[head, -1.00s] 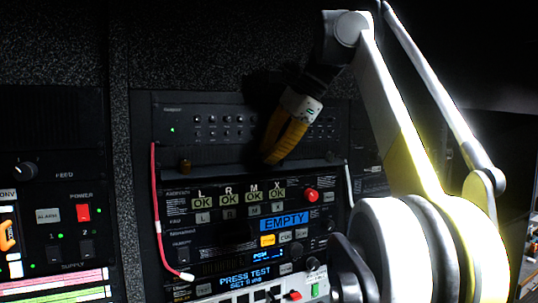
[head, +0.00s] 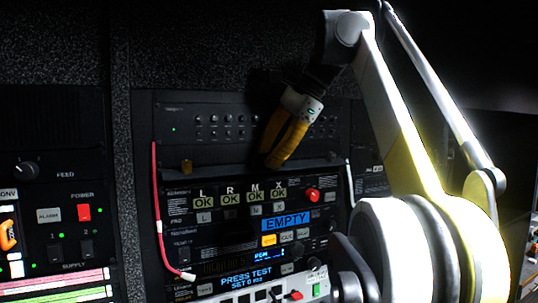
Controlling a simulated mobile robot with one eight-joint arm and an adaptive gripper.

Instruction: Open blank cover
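A dark blank cover (head: 225,160) looks to be the plain black strip across the rack, below the panel with rows of small buttons. A small brass-coloured fastener (head: 186,166) shows at its left end. My gripper (head: 269,160), with yellow fingers and a white body, hangs from the upper right and points down and left. Its fingertips are in front of the strip's right-hand part and hide some of it. Whether they touch the strip or hold a fastener there I cannot tell. I see no gap between the fingertips clearly.
A red cable (head: 155,210) hangs at the left and a white cable (head: 349,185) at the right. My arm fills the right side.

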